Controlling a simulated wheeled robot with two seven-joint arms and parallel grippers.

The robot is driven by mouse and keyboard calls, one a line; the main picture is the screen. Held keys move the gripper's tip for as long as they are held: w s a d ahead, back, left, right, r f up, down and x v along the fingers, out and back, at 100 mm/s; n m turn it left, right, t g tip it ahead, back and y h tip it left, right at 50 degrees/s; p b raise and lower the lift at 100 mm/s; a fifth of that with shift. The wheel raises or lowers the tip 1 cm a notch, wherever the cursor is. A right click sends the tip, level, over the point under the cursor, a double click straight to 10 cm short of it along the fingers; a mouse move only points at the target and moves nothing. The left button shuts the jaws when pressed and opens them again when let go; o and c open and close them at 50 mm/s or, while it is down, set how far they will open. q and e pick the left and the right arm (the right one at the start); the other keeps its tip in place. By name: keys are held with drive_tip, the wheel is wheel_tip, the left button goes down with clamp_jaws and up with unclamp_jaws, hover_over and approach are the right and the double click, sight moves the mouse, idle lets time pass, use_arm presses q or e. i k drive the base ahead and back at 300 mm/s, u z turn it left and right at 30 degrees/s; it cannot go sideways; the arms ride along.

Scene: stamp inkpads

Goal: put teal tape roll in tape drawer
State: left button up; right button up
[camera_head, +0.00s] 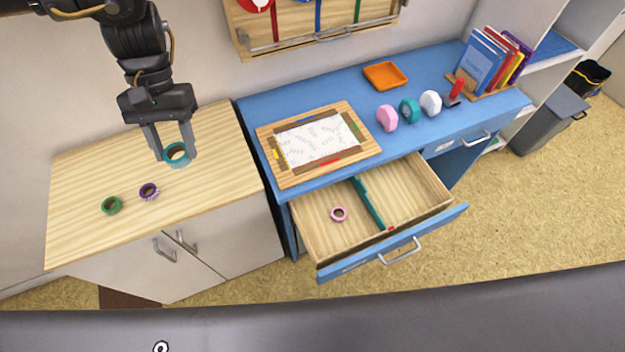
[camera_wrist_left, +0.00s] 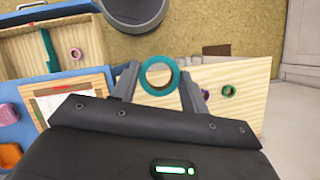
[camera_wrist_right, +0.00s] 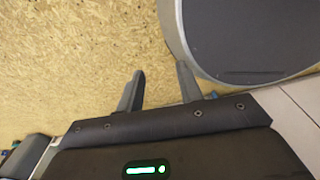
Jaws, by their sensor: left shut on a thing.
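The teal tape roll (camera_head: 177,154) is held between the fingers of my left gripper (camera_head: 173,152), above the wooden-topped cabinet at the left. The roll also shows in the left wrist view (camera_wrist_left: 159,75), between the two fingertips. The open drawer (camera_head: 408,207) of the blue desk has a teal divider (camera_head: 367,203); a pink tape roll (camera_head: 339,214) lies in its left compartment. My right gripper (camera_wrist_right: 160,85) shows only in the right wrist view, with its fingers apart and nothing between them, above the floor.
A green roll (camera_head: 111,205) and a purple roll (camera_head: 149,191) lie on the wooden cabinet top (camera_head: 215,185). On the blue desk are a framed board (camera_head: 268,153), an orange tray (camera_head: 385,75), several round inkpads and a red-handled stamp (camera_head: 456,90). The drawer's right compartment is empty.

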sight(389, 193)
drive_tip(key=z, duration=3.5)
drive_tip(key=k, duration=1)
drive_tip(key=u, duration=0.5)
